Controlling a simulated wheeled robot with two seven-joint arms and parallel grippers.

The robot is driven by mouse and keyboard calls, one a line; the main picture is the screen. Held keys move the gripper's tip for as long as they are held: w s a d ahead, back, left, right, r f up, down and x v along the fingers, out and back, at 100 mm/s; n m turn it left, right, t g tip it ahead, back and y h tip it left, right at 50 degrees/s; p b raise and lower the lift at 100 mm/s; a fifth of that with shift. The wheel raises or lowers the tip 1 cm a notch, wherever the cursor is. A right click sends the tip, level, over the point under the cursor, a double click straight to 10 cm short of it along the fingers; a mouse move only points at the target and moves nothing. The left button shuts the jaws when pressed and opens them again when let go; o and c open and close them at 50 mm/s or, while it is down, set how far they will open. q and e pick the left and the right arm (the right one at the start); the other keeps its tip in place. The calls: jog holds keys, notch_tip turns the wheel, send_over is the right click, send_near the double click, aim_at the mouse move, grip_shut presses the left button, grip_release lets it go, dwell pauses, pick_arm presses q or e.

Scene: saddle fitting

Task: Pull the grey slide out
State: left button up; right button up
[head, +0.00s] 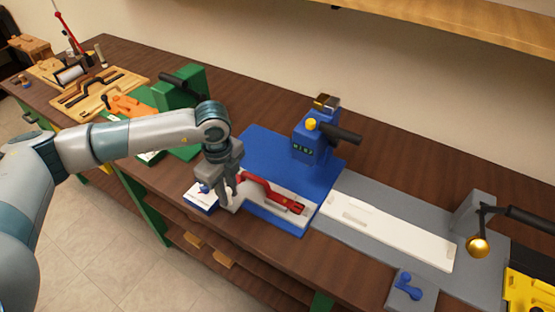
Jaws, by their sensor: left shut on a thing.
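The light grey slide (291,218) lies along the front of the blue fixture (262,150), with a red part (272,192) on top of it. My left gripper (230,195) comes down from above at the slide's left end and is shut there. Its fingers hide most of what they hold, which appears to be the end of the slide. The slide's far right end lies at the blue base's front right corner. My right gripper is not in view.
A blue block with a black lever (340,133) stands at the back of the blue base. A white-topped box (200,197) sits just left of the slide, near the table's front edge. A grey fixture with a long white strip (388,229) lies to the right.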

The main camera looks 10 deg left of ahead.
pick_arm(q)
jog(key=o, duration=0.6)
jog(key=shift+s+a+f, duration=0.1)
jog(key=shift+s+f, duration=0.1)
jog(key=shift+s, duration=0.1)
jog(key=shift+c, duration=0.2)
jog(key=shift+o, duration=1.1)
jog(key=shift+s, duration=0.1)
jog(key=shift+a+r, duration=0.1)
jog(key=shift+r, duration=0.05)
jog(key=shift+r, duration=0.15)
jog(key=shift+r+p, duration=1.35)
jog(key=shift+r, duration=1.55)
jog(key=shift+w, duration=0.2)
